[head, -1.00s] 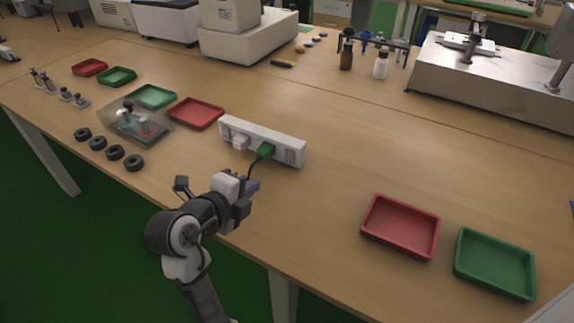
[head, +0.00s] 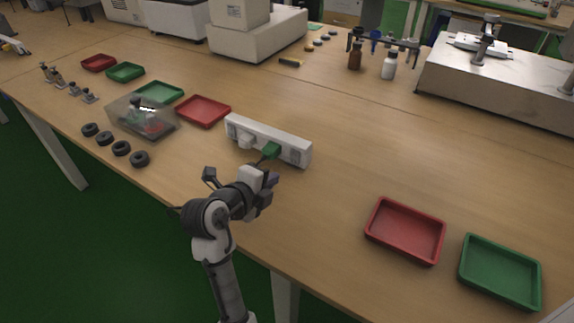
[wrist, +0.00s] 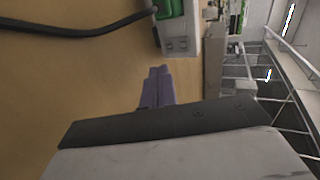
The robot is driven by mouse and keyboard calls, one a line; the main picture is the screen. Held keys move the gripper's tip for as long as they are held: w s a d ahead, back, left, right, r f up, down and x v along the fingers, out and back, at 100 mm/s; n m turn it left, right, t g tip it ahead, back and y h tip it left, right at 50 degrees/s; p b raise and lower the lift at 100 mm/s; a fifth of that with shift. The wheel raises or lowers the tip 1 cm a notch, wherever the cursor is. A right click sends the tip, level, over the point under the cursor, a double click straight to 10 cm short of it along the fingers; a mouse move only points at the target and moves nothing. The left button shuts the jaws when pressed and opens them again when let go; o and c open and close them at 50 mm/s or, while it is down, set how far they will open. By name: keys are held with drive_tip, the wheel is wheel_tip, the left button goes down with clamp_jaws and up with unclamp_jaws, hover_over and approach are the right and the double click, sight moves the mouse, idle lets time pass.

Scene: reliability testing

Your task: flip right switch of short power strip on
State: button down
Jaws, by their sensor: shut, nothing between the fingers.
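The short white power strip (head: 296,152) lies on the table in the head view, with a green plug (head: 271,150) and a white plug (head: 246,141) in it. Its right end (wrist: 182,35) shows in the wrist view with small grey panels on its face; the switch state is too small to tell. My gripper (head: 270,182) is in front of the strip's right half. In the wrist view its purple fingers (wrist: 157,74) are together and empty, pointing at that end, with the tips apparently a little short of it.
The black cord (wrist: 75,30) of the green plug crosses the wrist view's upper left. A red tray (head: 437,252) and a green tray (head: 535,298) lie to the right. A clear bin (head: 115,115) and red tray (head: 228,107) are left. Table between strip and right trays is clear.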

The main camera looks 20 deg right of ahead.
sight(294, 164)
drive_tip(key=x, duration=0.2)
drive_tip(key=p+x, duration=0.1)
drive_tip(key=x, duration=0.2)
drive_tip(key=r+x, duration=0.1)
drive_tip(key=x, duration=0.1)
drive_tip(key=shift+w+d+f, duration=0.1)
drive_tip(key=shift+w+d, duration=0.15)
drive_tip(key=shift+d, duration=0.15)
